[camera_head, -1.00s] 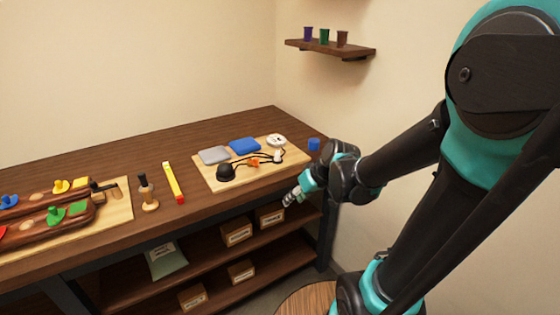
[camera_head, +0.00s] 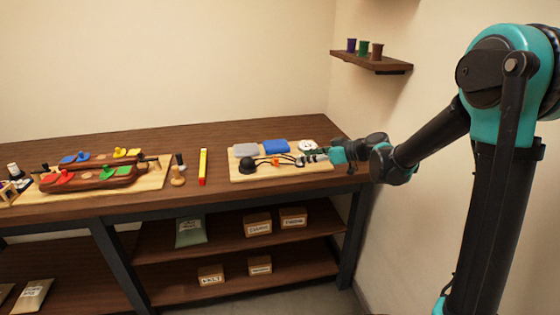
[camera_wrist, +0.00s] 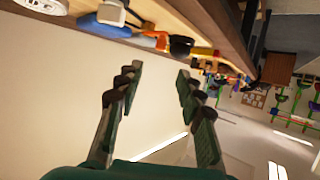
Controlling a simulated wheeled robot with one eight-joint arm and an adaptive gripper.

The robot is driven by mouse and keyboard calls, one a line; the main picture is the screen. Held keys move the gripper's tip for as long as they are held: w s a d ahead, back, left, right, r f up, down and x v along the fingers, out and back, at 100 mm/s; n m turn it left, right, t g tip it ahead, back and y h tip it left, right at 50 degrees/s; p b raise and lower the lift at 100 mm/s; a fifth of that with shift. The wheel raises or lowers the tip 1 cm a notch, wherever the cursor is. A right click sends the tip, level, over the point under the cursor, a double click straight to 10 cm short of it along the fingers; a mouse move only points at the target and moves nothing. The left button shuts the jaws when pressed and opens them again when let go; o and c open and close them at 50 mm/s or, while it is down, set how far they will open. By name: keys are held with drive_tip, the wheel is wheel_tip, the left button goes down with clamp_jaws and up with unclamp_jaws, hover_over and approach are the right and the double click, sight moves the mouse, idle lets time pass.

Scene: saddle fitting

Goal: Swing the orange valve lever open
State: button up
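The orange valve lever (camera_head: 276,161) is a small orange piece among dark tubing on the pale board (camera_head: 315,168) at the right end of the bench. Orange also shows near the top of the wrist view (camera_wrist: 158,38), partly hidden by neighbouring parts. My gripper (camera_head: 318,158) reaches in from the right, over or beside the board's right edge, and is apart from the lever. In the wrist view my gripper (camera_wrist: 158,80) has its two fingers spread with nothing between them.
A black round part (camera_head: 248,167), grey pad (camera_head: 245,150), blue pad (camera_head: 275,146) and white disc (camera_head: 307,146) surround the lever. A wall shelf (camera_head: 371,61) hangs above right. Bare bench lies behind the board.

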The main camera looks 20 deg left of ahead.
sight(278, 159)
drive_tip(key=x, duration=1.4)
drive_tip(key=shift+w+a+f, duration=0.1)
clamp_jaws()
